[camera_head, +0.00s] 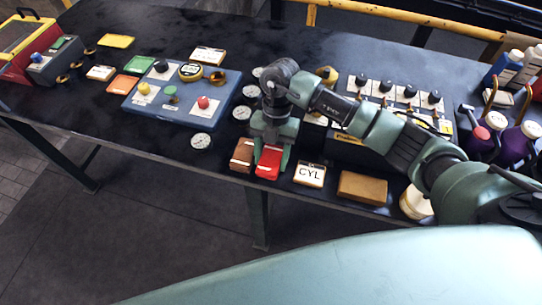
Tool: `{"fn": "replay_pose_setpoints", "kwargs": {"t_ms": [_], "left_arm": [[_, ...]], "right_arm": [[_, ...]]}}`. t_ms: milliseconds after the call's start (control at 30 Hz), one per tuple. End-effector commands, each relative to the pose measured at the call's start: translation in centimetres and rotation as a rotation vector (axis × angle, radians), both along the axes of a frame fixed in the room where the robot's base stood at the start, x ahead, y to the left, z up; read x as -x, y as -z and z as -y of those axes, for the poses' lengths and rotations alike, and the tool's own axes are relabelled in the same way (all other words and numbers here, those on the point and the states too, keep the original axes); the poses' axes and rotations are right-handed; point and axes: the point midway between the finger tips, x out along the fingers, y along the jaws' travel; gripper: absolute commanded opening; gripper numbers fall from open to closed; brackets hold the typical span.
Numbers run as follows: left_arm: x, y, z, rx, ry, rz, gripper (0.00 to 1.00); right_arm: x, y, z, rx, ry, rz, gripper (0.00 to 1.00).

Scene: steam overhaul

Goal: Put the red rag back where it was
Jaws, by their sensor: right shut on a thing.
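The red rag (268,163) is a small folded red piece at the front edge of the dark workbench. My right gripper (271,150) points down over it and is shut on it. The rag is at or just above the bench top; I cannot tell whether it touches. A brown block (242,154) sits close on its left. A white card marked CYL (310,174) lies to its right. My left gripper is not in view.
A blue panel (181,131) with coloured knobs lies left of the gripper, with several round gauges (201,140) beside it. A tan block (362,187) lies right of the card. Bottles and purple oil cans (516,141) stand at the right. The bench's front left is clear.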

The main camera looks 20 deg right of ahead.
Motion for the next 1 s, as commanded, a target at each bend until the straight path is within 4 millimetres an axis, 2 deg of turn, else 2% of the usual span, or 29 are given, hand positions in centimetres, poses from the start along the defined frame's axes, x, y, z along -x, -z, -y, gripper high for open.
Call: {"fn": "replay_pose_setpoints", "kwargs": {"t_ms": [433, 1000], "left_arm": [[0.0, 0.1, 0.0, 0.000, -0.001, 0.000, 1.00], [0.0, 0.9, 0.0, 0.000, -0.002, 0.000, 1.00]], "right_arm": [[0.0, 0.1, 0.0, 0.000, 0.000, 0.000, 0.07], [0.1, 1.6, 0.0, 0.001, 0.000, -0.003, 0.07]]}}
